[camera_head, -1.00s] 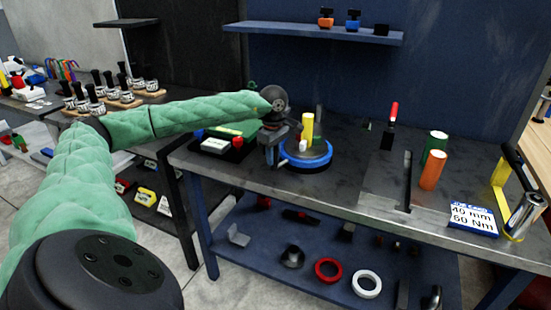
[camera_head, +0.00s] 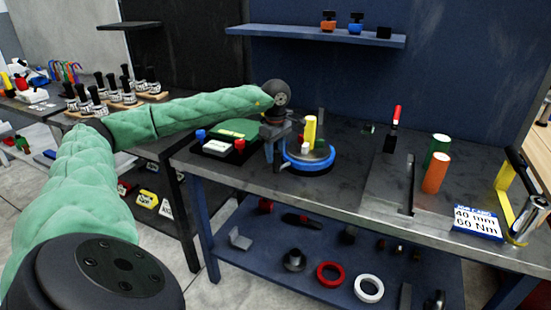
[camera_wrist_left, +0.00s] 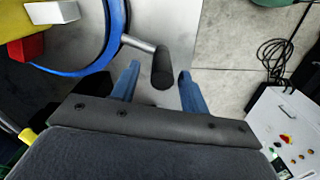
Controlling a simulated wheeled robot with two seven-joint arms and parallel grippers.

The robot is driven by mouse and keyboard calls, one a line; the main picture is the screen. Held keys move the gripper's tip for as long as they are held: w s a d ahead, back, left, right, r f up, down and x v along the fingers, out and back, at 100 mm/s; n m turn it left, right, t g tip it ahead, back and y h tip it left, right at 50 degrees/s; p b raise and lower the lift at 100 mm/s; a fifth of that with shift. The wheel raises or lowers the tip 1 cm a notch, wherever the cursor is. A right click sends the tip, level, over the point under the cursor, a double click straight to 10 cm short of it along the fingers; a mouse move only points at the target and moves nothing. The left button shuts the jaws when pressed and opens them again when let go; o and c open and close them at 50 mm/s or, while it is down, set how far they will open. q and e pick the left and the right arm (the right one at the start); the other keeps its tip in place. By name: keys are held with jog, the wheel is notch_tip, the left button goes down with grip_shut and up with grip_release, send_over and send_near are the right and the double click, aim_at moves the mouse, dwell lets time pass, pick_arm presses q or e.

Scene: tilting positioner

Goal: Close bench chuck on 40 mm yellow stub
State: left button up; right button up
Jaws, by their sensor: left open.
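The bench chuck (camera_head: 310,168) has a blue ring and stands on the bench; its ring (camera_wrist_left: 82,70) also shows in the left wrist view. The yellow stub (camera_head: 311,128) stands in the chuck, with a white jaw (camera_head: 306,147) in front of it. The wrist view shows the stub (camera_wrist_left: 15,22) partly, beside a red jaw (camera_wrist_left: 24,48) and the white jaw (camera_wrist_left: 52,12). A metal rod with a black grip (camera_wrist_left: 162,62) extends from the chuck. My left gripper (camera_head: 271,152) is open at the chuck's left, its blue fingers either side of the grip. Finger contact is unclear.
An orange cylinder (camera_head: 435,173) and a green cylinder (camera_head: 439,146) stand right on the bench, near a card (camera_head: 477,222) reading 40 mm, 60 Nm. A button panel (camera_head: 226,138) lies left of the chuck. A shelf (camera_head: 315,36) hangs above.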

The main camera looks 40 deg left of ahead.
pick_arm(q)
notch_tip(320, 180, up, 5)
jog(key=shift+f+b, duration=0.2)
jog(key=shift+b, duration=0.15)
jog(key=shift+r, duration=0.35)
pick_arm(e)
jog(key=shift+w+a+f, duration=0.2)
jog(key=shift+a+f, duration=0.45)
jog(key=shift+f, duration=0.3)
jog(key=shift+a+r, duration=0.15)
